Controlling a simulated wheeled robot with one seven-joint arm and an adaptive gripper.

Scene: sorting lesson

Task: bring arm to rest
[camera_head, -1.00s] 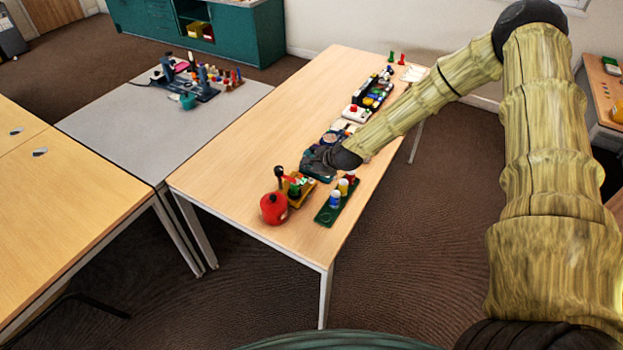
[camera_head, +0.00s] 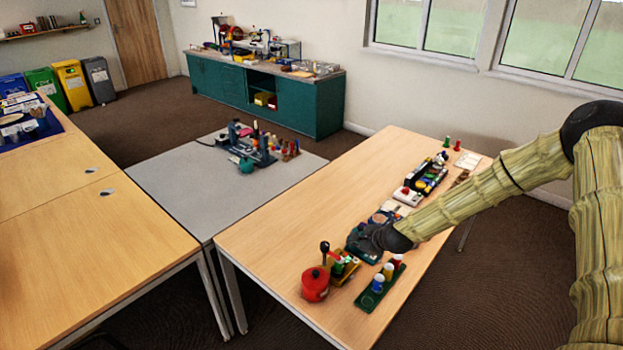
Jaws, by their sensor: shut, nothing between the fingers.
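My arm (camera_head: 480,195), with tan, ridged links, comes in from the right and reaches down over the wooden table. My gripper (camera_head: 364,241) is the dark end of the arm, low over the middle of the table's right part. It is shut and holds nothing. It is close to the row of objects, and I cannot tell whether it touches any. The arm's end hides part of that row.
A red pot (camera_head: 315,284), a yellow block with pegs (camera_head: 345,268) and a green peg board (camera_head: 379,288) stand near my gripper. A black tray (camera_head: 428,180) is farther back. The left of the wooden table (camera_head: 300,225) is clear. A grey table (camera_head: 190,190) adjoins it.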

